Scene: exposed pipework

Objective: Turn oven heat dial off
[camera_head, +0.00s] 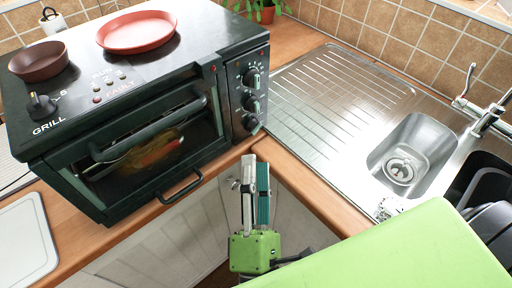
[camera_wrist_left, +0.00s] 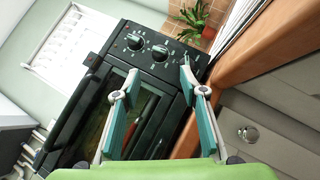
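The black oven (camera_head: 150,100) stands on the wooden counter. Its right front panel (camera_head: 235,90) carries several round black dials in a column: an upper one (camera_head: 252,78), a middle one (camera_head: 252,104) and a lower one (camera_head: 250,124). I cannot read which is the heat dial. In the left wrist view two dials show, one (camera_wrist_left: 135,41) and another (camera_wrist_left: 160,52), beyond the fingertips. My left gripper (camera_head: 256,162) is below and in front of the panel, apart from the dials. In the wrist view its fingers (camera_wrist_left: 160,70) are apart with nothing between them. My right gripper is not in view.
A red plate (camera_head: 137,32) and a brown bowl (camera_head: 38,62) sit on the oven top. The oven door handle (camera_head: 150,125) juts forward left of the dials. A steel sink (camera_head: 410,150) lies right; the wooden counter edge (camera_head: 310,190) runs close to the gripper.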

